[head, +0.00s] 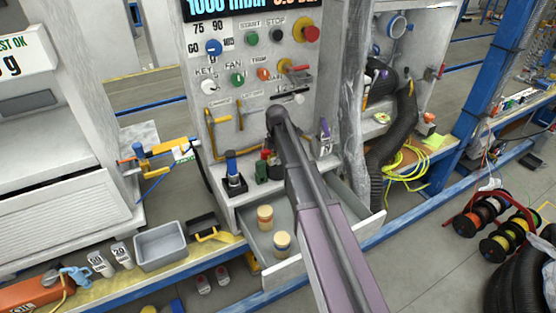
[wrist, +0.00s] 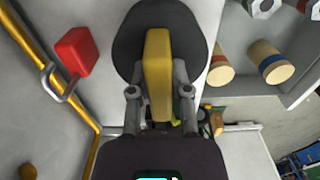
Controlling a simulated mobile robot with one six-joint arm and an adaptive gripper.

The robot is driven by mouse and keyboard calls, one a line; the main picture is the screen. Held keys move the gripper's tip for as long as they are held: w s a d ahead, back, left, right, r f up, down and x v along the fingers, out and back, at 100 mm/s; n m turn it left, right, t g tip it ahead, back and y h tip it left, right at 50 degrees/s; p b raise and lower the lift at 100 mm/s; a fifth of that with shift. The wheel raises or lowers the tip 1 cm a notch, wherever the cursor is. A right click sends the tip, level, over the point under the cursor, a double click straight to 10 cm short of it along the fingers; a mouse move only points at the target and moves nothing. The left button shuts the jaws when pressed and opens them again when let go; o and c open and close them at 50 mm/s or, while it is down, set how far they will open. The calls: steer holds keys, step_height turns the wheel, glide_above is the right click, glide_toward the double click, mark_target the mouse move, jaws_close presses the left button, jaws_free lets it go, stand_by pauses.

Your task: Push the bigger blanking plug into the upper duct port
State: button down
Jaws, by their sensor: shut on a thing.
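In the wrist view my gripper (wrist: 159,95) has a finger on each side of a yellow bar and is shut on it. The bar lies across a dark round disc (wrist: 124,45); together they look like a blanking plug with a grip. In the head view my own arm hides the fingertips and the held thing, in front of the grey panel. Which plug is bigger cannot be told.
An open drawer (head: 375,222) below the panel holds two tan cylinders with coloured bands (head: 265,217). A plastic-wrapped post (head: 354,110) stands between the panel and the port. A black corrugated hose (head: 398,135) hangs below the port. A red padlock (wrist: 76,50) is near my gripper.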

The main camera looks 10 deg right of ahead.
steer(key=shift+f, duration=0.15)
steer(key=c, duration=0.6)
jaws_free()
step_height(320, 180, up, 12)
steer(key=p, duration=1.2)
stand_by(0.5)
steer(key=s+d+m, duration=0.1)
steer(key=s+m, duration=0.6)
steer(key=s, duration=0.2)
steer(key=s+m, duration=0.7)
steer(key=s, duration=0.1)
steer(key=s+d+m, duration=0.1)
steer(key=s+m, duration=0.6)
steer(key=s, duration=0.2)
steer(key=shift+s+d+m, duration=0.3)
